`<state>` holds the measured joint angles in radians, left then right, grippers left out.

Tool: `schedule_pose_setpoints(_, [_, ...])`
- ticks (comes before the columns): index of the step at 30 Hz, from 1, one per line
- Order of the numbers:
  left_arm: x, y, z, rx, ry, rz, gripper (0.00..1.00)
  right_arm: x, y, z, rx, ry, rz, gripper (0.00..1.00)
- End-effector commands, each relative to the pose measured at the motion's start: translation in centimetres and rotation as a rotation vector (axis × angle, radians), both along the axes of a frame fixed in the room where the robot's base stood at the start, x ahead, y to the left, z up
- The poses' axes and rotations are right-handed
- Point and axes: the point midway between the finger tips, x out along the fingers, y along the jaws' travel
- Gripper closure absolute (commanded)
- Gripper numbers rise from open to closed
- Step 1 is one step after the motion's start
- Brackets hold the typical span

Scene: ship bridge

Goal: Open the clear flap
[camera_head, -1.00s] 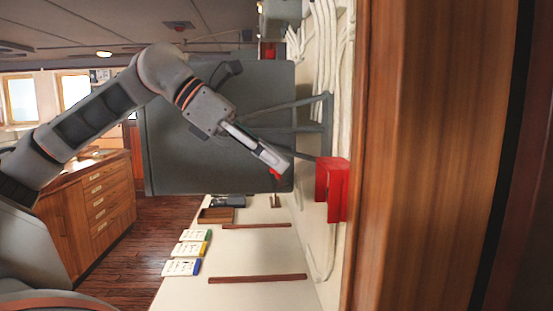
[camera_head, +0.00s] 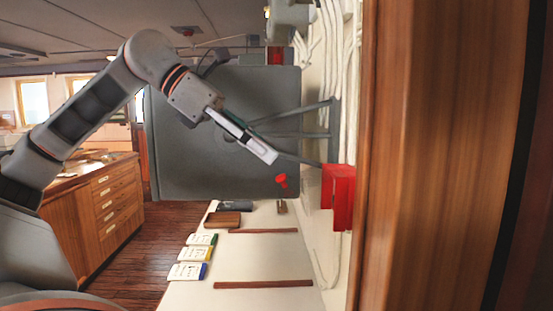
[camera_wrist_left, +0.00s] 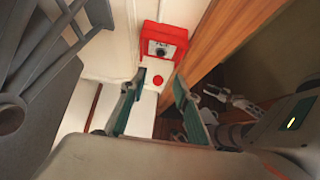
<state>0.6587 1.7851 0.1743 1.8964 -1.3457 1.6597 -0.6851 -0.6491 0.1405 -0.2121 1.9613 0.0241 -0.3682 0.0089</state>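A red box (camera_head: 338,197) is fixed to the pale wall beside the wooden panel. The left wrist view shows it (camera_wrist_left: 172,36) from the front, with a dark round part on a pale face. I cannot make out the clear flap. A small red knob (camera_head: 281,181) lies just below my left gripper's tip (camera_head: 265,152), apart from it; what it is attached to is unclear. In the left wrist view the knob (camera_wrist_left: 158,80) appears between the two green-padded fingers, which are spread and empty. My right gripper (camera_wrist_left: 233,99) shows there at the right, fingers apart.
A wooden panel (camera_head: 430,150) stands right of the red box. A large grey screen-like panel (camera_head: 215,130) on bracket arms is behind my left arm. A pale counter (camera_head: 255,262) below holds colored booklets (camera_head: 195,254) and brown strips. Cables run up the wall.

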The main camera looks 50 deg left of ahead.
Motion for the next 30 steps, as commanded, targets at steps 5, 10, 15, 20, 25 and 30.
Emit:
schedule_pose_setpoints(5, [-2.3, 2.0, 2.5, -0.001, -0.003, 0.004, 0.69, 0.0, 0.0, 0.1, 0.001, -0.001, 0.000, 0.60])
schedule_pose_setpoints(10, [-3.8, 3.3, 4.0, 0.000, -0.001, 0.003, 0.69, 0.0, 0.0, 0.1, 0.001, -0.002, 0.000, 0.60])
schedule_pose_setpoints(15, [-4.5, 3.9, 4.7, 0.000, -0.002, 0.000, 0.69, 0.1, 0.0, 0.1, 0.001, -0.002, 0.000, 0.60])
schedule_pose_setpoints(20, [-4.7, 4.0, 4.9, 0.000, -0.001, -0.001, 0.69, 0.1, 0.1, 0.1, 0.001, -0.002, 0.000, 0.60])
schedule_pose_setpoints(25, [-4.6, 3.9, 4.9, 0.000, -0.001, -0.001, 0.69, 0.1, 0.1, 0.1, 0.001, -0.002, 0.000, 0.60])
schedule_pose_setpoints(30, [-3.9, 3.8, 4.2, 0.002, -0.004, 0.007, 0.69, 0.1, 0.1, -0.1, 0.002, -0.003, 0.000, 0.60])
